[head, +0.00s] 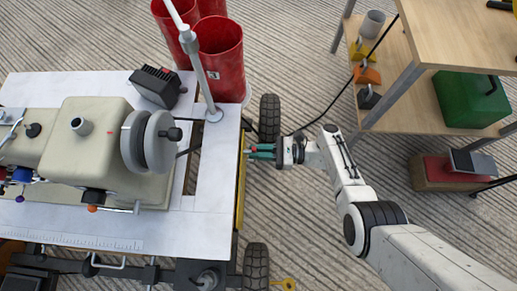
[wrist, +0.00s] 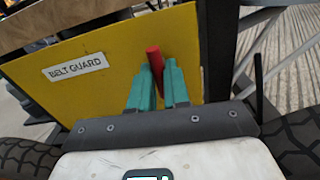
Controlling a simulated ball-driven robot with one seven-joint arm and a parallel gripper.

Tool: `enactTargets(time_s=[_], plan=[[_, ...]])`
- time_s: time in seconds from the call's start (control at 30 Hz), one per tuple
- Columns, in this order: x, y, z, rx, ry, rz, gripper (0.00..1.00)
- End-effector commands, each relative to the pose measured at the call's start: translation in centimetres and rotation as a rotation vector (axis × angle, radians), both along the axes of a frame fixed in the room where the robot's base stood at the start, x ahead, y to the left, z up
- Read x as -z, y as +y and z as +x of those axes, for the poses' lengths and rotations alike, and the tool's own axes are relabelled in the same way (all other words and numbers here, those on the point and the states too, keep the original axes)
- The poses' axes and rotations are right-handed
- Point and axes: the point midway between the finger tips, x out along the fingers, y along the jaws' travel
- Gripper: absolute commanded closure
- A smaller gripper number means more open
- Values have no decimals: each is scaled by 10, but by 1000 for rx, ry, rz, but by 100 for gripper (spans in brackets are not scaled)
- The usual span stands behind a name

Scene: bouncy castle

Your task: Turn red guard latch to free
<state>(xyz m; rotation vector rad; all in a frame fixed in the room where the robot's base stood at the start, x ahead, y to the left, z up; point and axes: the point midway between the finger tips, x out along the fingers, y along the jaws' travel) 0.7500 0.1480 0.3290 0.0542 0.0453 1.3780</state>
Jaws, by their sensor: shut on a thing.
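The red guard latch (wrist: 155,62) is a short red bar on the yellow belt guard (wrist: 100,92), which carries a "BELT GUARD" label. In the wrist view the latch leans slightly, its top to the left. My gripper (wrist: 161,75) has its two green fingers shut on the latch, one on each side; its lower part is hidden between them. In the head view my gripper (head: 252,151) reaches to the right side of the sewing machine's table, and the guard shows as a thin yellow edge (head: 240,185). A small bit of red shows at the fingertips there.
A white table (head: 90,225) with a large sewing machine (head: 85,135) stands left. Tyres (head: 269,118) flank the guard. Red bins (head: 220,60) stand behind. A wooden shelf (head: 455,110) with a green box (head: 470,100) is at right. A black cable crosses the floor behind my arm.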

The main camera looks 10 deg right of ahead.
Motion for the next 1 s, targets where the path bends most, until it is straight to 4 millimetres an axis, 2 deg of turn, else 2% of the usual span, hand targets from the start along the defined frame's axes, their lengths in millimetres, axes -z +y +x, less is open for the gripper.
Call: enactTargets(time_s=[0.33,0.87,0.9,1.0], plan=[[0,0,0,0,129,25,100],[0,0,0,0,147,30,100],[0,0,0,0,147,30,76],[0,0,0,0,146,29,66]])
